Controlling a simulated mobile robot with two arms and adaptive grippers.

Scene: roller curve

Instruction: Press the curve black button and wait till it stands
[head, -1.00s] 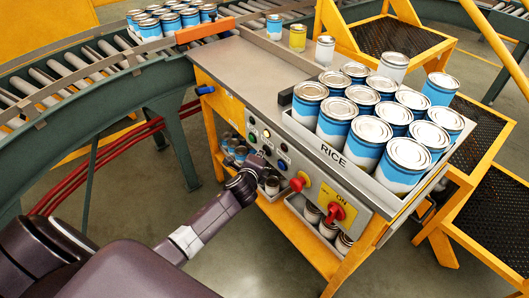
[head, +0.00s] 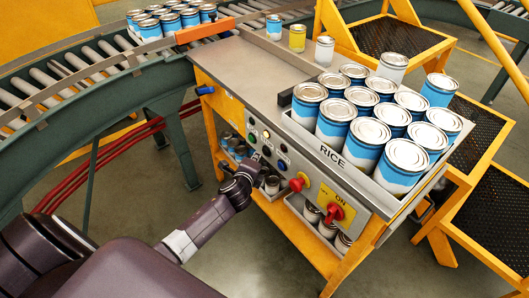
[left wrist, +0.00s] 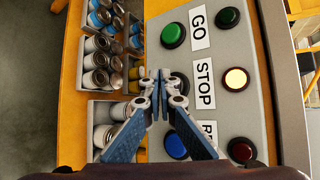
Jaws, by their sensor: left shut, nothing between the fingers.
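The black button (head: 266,150) is the middle one in the lower row of the control panel, between a green button (head: 251,138) and a blue button (head: 282,164). In the left wrist view the black button (left wrist: 183,82) is partly hidden behind my fingers, beside the STOP label (left wrist: 205,84). My left gripper (head: 253,159) is shut and empty in front of the panel, just left of the black button in the head view. In the left wrist view its fingertips (left wrist: 156,76) overlap the button's edge; I cannot tell any contact. The lamp beside STOP (left wrist: 236,79) glows pale yellow.
A red knob (head: 299,182) and a red rotary switch (head: 335,212) sit farther right on the panel. Several cans stand in the RICE tray (head: 330,154) above. A roller conveyor (head: 60,88) curves behind at left, with cans in a tray. Cans fill shelves under the panel.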

